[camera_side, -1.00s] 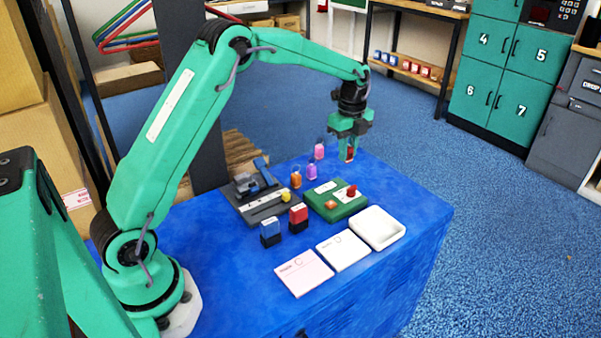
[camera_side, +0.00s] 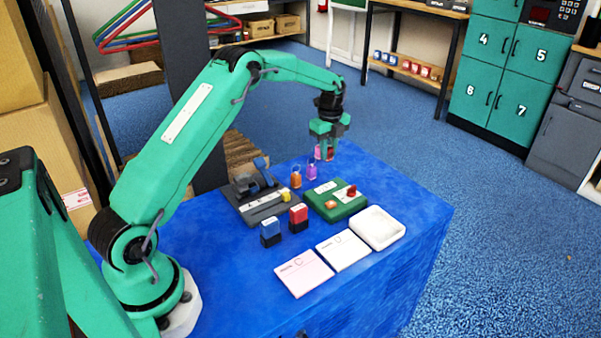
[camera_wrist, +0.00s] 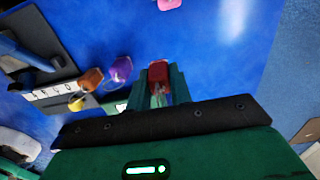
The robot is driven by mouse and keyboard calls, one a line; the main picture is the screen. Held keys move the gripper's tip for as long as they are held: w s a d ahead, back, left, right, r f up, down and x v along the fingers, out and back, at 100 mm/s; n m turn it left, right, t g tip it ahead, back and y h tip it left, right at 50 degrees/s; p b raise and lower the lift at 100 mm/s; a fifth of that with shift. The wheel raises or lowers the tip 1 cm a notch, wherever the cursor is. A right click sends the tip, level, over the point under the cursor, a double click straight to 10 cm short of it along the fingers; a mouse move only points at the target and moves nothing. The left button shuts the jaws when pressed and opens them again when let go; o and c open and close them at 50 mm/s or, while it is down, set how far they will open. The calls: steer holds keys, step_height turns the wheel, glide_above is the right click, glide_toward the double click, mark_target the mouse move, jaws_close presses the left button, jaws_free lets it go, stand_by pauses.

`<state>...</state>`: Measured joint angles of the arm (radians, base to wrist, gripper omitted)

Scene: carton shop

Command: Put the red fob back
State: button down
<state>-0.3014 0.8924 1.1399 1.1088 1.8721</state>
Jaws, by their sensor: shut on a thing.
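My gripper (camera_side: 327,146) is shut on the red fob (camera_side: 330,153) and holds it above the blue table's far side. In the wrist view the red fob (camera_wrist: 158,72) sits between the green fingertips (camera_wrist: 159,88). A dark board (camera_side: 249,203) with a lettered white strip lies left of my gripper; a yellow fob (camera_side: 286,196) is at its right end. An orange fob (camera_side: 295,178) and a purple fob (camera_side: 311,172) stand between the board and my gripper. A pink fob (camera_wrist: 168,4) is at the top of the wrist view; my gripper partly hides it in the side view.
A green box (camera_side: 337,207) with a red knob lies nearer the front. A blue stamp (camera_side: 270,233) and a red stamp (camera_side: 298,218) stand beside it. A pink card (camera_side: 303,273), a white card (camera_side: 343,250) and a white tray (camera_side: 377,228) line the front right.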

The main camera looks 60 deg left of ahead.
mark_target(328, 161)
steer(key=shift+f, duration=2)
steer(key=shift+f, duration=0.15)
steer(key=c, duration=1.3)
jaws_free()
steer(key=shift+o, duration=0.2)
step_height(328, 161, up, 11)
steer(key=shift+r, duration=0.7)
